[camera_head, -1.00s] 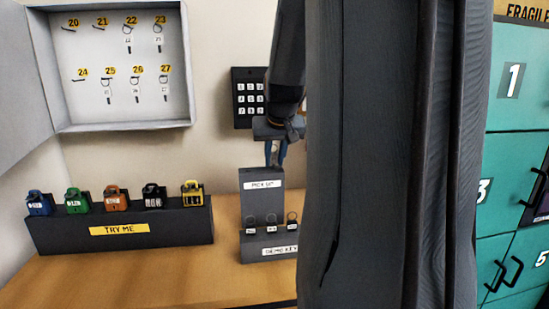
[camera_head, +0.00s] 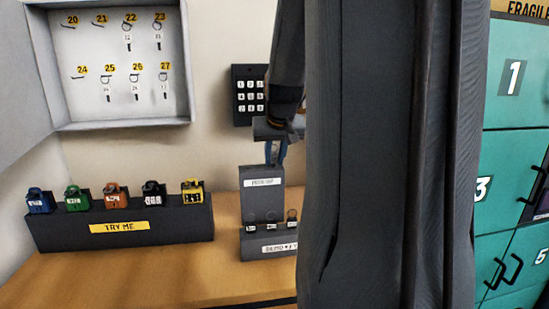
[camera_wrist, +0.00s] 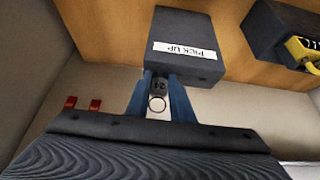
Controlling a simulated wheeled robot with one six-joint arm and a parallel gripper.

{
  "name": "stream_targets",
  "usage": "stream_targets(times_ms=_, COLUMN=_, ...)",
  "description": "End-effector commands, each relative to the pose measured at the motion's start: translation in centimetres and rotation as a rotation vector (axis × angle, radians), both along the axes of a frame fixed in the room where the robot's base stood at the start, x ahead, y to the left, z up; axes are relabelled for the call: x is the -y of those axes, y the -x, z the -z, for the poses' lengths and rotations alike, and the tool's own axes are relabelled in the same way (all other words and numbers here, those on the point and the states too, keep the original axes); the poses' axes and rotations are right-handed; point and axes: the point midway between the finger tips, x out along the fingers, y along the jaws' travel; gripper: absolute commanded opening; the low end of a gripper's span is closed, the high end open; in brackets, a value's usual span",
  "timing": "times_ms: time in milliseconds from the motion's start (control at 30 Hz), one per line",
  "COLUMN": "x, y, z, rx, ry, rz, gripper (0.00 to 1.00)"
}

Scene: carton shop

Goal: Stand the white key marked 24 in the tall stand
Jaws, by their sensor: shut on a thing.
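My gripper (camera_head: 275,152) is directly over the top of the tall stand (camera_head: 262,205), which carries a PICK UP label. In the wrist view, the blue fingers of my gripper (camera_wrist: 160,92) are shut on a small key (camera_wrist: 158,85) with a dark head and a ring below it in the picture. The key's colour and number cannot be read, and its lower part is hidden. The tall stand (camera_wrist: 200,68) shows just past the fingertips in the wrist view. Whether the key touches it or sits in it cannot be told. In the key cabinet, hook 24 (camera_head: 79,77) has no key on it.
A lower DEMO KEY block (camera_head: 252,249) holds several keys before the tall stand. A TRY ME block (camera_head: 60,234) with several coloured padlocks stands left. An open key cabinet (camera_head: 185,122) and a keypad (camera_head: 248,95) are on the wall. Teal lockers (camera_head: 515,115) stand right. My arm hides the middle.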

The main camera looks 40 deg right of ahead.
Motion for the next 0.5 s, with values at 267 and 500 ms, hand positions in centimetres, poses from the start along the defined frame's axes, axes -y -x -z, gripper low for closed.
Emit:
stream_targets(times_ms=267, x=0.01, y=-0.01, z=0.4, rx=0.0, ry=0.0, rz=0.0, gripper=0.0)
stream_targets(times_ms=500, x=-0.01, y=0.03, z=0.81, rx=-0.002, ry=-0.001, rz=0.0, gripper=0.0)
